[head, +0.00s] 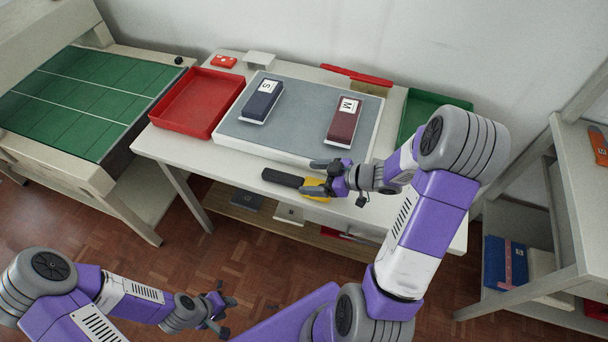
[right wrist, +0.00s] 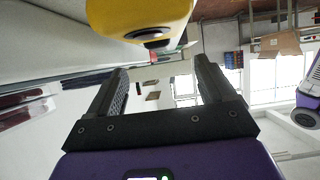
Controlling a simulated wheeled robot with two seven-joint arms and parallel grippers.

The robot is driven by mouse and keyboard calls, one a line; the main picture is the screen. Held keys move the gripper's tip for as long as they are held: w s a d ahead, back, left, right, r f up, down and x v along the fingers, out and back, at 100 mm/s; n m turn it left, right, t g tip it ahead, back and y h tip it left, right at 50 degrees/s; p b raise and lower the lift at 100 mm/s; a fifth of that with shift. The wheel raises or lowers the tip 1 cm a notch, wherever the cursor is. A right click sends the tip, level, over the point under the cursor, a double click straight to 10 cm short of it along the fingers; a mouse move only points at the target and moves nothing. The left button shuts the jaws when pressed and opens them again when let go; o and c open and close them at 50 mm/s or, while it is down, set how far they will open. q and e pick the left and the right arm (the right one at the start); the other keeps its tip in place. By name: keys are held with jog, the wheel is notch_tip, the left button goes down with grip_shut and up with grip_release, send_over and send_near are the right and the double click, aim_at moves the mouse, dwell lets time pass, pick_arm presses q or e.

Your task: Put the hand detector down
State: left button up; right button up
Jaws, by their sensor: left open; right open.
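The hand detector has a black end (head: 282,178) and a yellow end (head: 316,190). It lies along the front edge of the white table (head: 228,168). My right gripper (head: 328,176) is open beside the yellow end, and its fingers hide part of it in the head view. In the right wrist view the yellow end (right wrist: 140,14) shows at the top, beyond the open fingers (right wrist: 162,75), with nothing between them. My left gripper (head: 221,310) is open and empty, low over the floor and away from the table.
A grey mat (head: 300,110) holds a dark blue block (head: 262,101) marked S and a maroon block (head: 343,120) marked M. A red tray (head: 168,117) stands left of it, a green tray (head: 413,99) right. Shelves (head: 545,287) stand at the right.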

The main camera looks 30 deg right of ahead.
jog(key=p+v, duration=0.2)
jog(key=v, duration=0.6)
jog(key=shift+d, duration=0.2)
jog(key=shift+s, duration=0.1)
